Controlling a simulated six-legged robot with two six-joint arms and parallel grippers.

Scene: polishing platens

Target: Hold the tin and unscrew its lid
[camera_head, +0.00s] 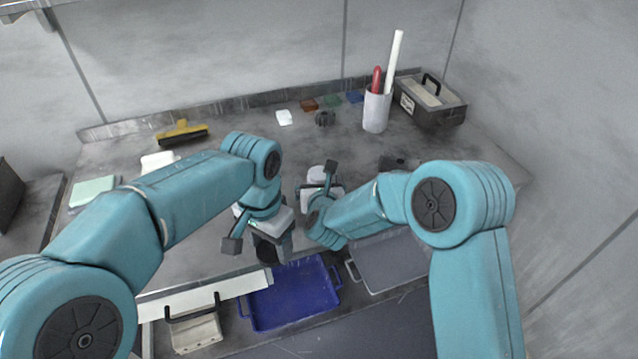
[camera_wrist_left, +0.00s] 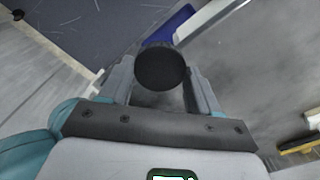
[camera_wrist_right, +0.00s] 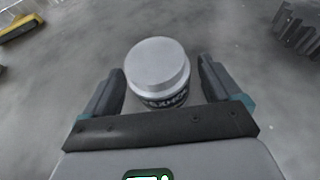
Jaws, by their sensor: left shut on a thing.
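My left gripper (camera_wrist_left: 160,85) is shut on a black round-topped object (camera_wrist_left: 160,68) near the worktop's front edge. The lower part of that object is hidden.
A blue tray (camera_head: 290,296) and a grey tray (camera_head: 392,263) lie below the front edge. A yellow-handled brush (camera_head: 182,132), a white cup (camera_head: 376,112) with a red and a white stick, and a dark toolbox (camera_head: 430,100) stand farther back.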

